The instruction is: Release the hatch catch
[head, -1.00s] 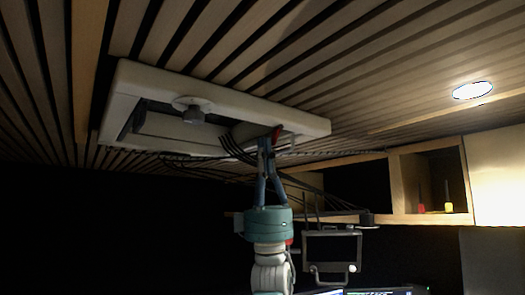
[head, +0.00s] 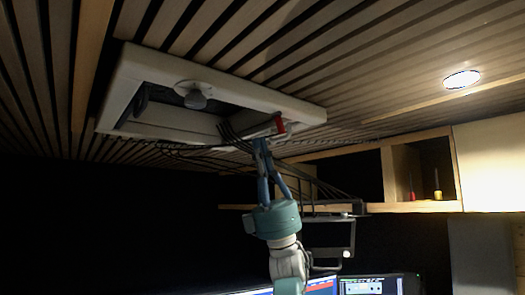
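The roof hatch is a pale frame (head: 112,112) in the slatted ceiling, at upper left of the head view. A small red piece (head: 280,124), which looks like the hatch catch, sits on the frame's near right side. My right gripper (head: 263,145) points up from below. Its blue fingertips are just below and left of the red piece, seemingly apart from it. Nothing shows between the fingers, but dark cables cross in front of the tips, and how far apart they are is unclear. My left gripper is out of view.
A round grey knob (head: 195,99) hangs from the hatch. Dark cables (head: 232,138) run beside the gripper. A wooden shelf (head: 425,207) with red and yellow items is at right. A lit ceiling lamp (head: 461,79) is above it. Screens (head: 372,285) stand below.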

